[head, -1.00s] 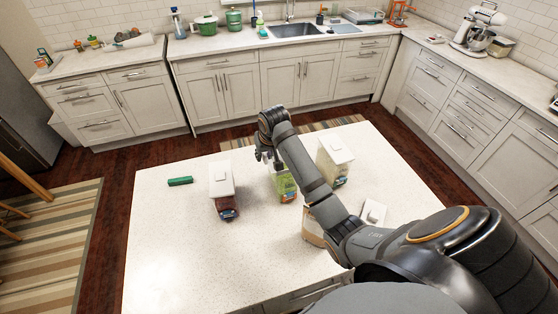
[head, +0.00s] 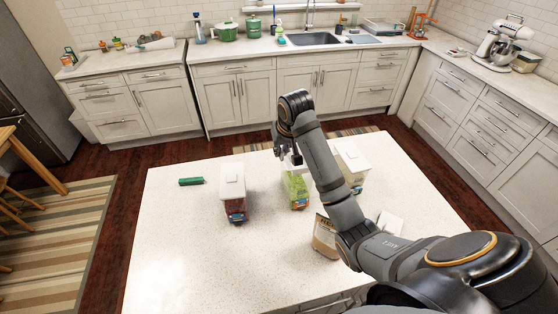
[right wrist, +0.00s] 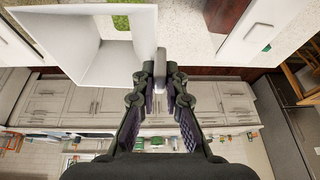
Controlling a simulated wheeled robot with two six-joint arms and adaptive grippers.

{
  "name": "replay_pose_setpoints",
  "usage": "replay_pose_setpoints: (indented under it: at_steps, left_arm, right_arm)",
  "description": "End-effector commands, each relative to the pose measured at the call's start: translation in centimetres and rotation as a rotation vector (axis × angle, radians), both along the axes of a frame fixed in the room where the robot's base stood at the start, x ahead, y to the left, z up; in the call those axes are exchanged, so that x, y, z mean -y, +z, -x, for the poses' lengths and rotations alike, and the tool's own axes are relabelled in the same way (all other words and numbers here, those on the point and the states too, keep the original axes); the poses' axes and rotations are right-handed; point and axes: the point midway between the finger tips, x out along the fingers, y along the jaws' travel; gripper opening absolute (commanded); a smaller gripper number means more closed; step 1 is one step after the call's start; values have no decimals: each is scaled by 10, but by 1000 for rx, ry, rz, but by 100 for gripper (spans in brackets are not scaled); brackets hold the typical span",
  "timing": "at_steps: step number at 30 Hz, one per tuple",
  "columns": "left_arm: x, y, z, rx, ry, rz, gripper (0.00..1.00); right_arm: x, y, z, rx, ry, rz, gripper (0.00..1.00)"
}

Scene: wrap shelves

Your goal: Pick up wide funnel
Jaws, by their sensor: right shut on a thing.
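The wide funnel (right wrist: 88,62) is a white, square-mouthed piece with sloping walls and a small tab, seen large at the upper left of the right wrist view. My right gripper (right wrist: 160,80) is shut on the funnel's tab, with the funnel out to one side of the fingers. In the head view my right gripper (head: 287,150) is above the far part of the island, by a clear container with green contents (head: 297,190). Only a small white part of the funnel shows there, mostly hidden by my arm. My left gripper is not in view.
On the white island (head: 190,260) stand a white-lidded container with dark red contents (head: 233,195), another white-lidded container (head: 354,160) behind my arm, and a brown bag (head: 323,238). A green object (head: 191,181) lies at the far left. The island's front left is clear.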

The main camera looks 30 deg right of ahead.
Motion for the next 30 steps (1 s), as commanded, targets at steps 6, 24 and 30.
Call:
replay_pose_setpoints:
  at_steps: [6,24,30]
  left_arm:
    - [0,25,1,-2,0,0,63]
    - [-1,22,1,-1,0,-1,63]
    - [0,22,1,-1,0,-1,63]
  right_arm:
    - [6,56,44,-1,0,6,0]
    - [10,79,121,2,0,1,0]
    - [10,80,123,0,0,-1,0]
